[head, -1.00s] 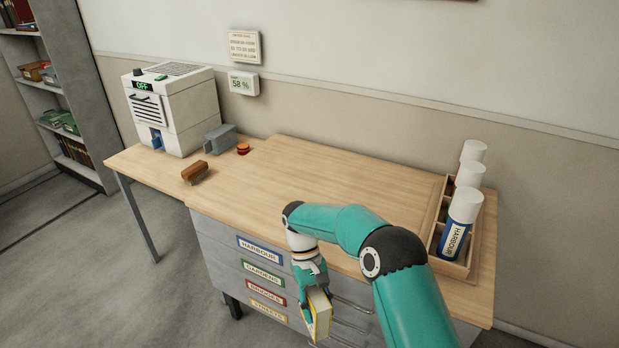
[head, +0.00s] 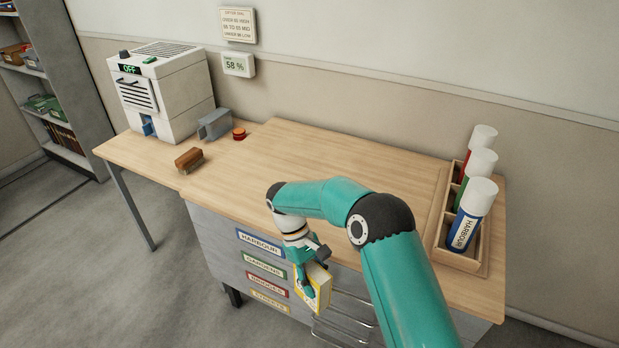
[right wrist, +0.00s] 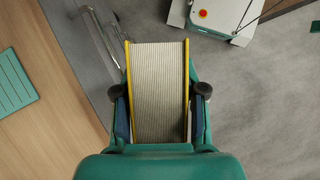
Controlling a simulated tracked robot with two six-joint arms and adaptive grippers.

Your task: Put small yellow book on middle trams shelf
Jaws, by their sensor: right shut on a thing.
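The small yellow book (head: 318,287) is in my right gripper (head: 308,272), held in front of the drawer cabinet, below the table top. In the right wrist view the book (right wrist: 160,90) shows its pale page edges between two yellow covers, and the fingers of my right gripper (right wrist: 160,95) press on both covers. A shelf unit (head: 62,95) stands at the far left with boxes and books on its boards. No trams label can be read on it. My left gripper is not in view.
The wooden table (head: 330,150) has a wide clear middle. A white machine (head: 165,95) reading OFF, a brown brush (head: 189,159) and a grey holder (head: 214,124) stand at its left. A rack (head: 462,262) of capped tubes stands at its right. Labelled drawers (head: 215,235) are below.

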